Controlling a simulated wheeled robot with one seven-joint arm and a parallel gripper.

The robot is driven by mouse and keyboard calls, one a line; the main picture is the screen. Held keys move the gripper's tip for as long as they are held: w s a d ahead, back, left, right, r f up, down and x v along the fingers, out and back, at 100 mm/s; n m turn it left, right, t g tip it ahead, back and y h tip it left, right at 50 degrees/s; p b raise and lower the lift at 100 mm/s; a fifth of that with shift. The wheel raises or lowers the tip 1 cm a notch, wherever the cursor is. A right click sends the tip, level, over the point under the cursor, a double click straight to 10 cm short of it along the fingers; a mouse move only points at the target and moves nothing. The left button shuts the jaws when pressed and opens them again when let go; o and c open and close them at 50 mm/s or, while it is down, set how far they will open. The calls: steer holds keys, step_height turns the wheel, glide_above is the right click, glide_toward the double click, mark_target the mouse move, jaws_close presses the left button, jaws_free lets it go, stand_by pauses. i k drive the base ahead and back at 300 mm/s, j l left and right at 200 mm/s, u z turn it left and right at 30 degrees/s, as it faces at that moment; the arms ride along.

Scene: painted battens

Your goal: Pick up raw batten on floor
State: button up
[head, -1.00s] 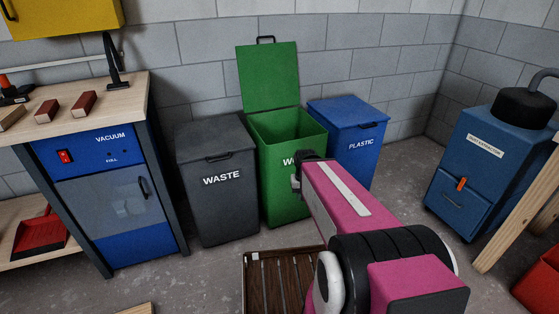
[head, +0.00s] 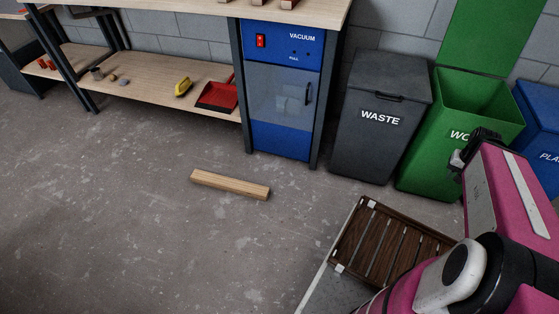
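The raw batten (head: 230,184) is a short, pale, unpainted length of wood lying flat on the grey floor, in the middle of the head view. It lies in front of the workbench and the vacuum cabinet, apart from both. My pink arm is at the lower right, well to the right of the batten. My gripper (head: 463,158) shows only as a small dark end in front of the green bin, and its fingers cannot be made out.
The vacuum cabinet (head: 284,90), grey waste bin (head: 378,120) and green open bin (head: 420,182) stand behind. The lower bench shelf (head: 150,87) holds a red dustpan (head: 217,95). The floor left of the batten is clear.

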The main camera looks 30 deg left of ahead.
mark_target(211, 180)
steer(key=u, duration=2.4)
